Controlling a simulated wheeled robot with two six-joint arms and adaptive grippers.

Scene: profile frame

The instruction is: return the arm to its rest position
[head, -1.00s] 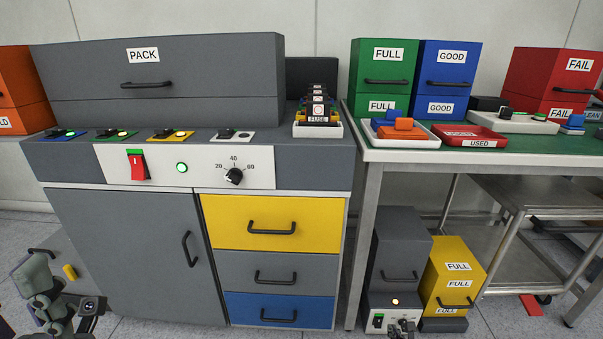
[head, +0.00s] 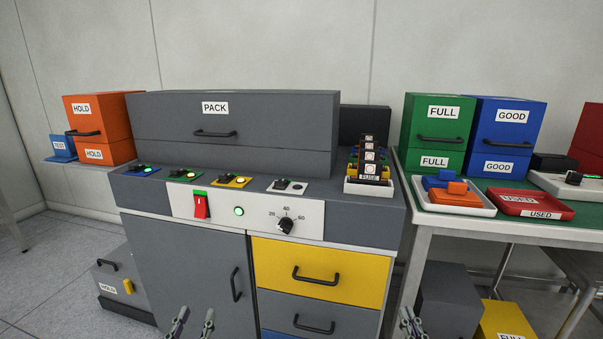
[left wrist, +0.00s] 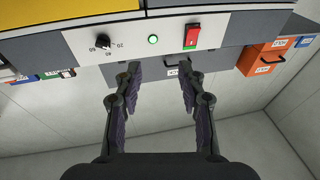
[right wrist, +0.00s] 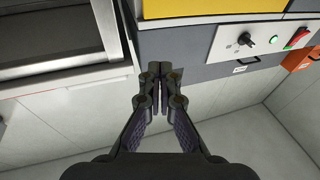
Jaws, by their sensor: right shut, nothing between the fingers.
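My left gripper (head: 192,323) shows at the bottom of the head view, in front of the grey cabinet door. In the left wrist view its fingers (left wrist: 160,85) stand wide apart with nothing between them. My right gripper (head: 409,324) shows at the bottom of the head view, in front of the gap between the cabinet and the green-topped table. In the right wrist view its fingers (right wrist: 160,90) are together and empty. Neither gripper is seen touching anything.
The grey cabinet (head: 190,275) has a control panel (head: 250,216) with a red switch, a green light and a dial. A PACK box (head: 240,125) stands on it. The green-topped table (head: 455,210) is at right. Floor (head: 45,265) is free at left.

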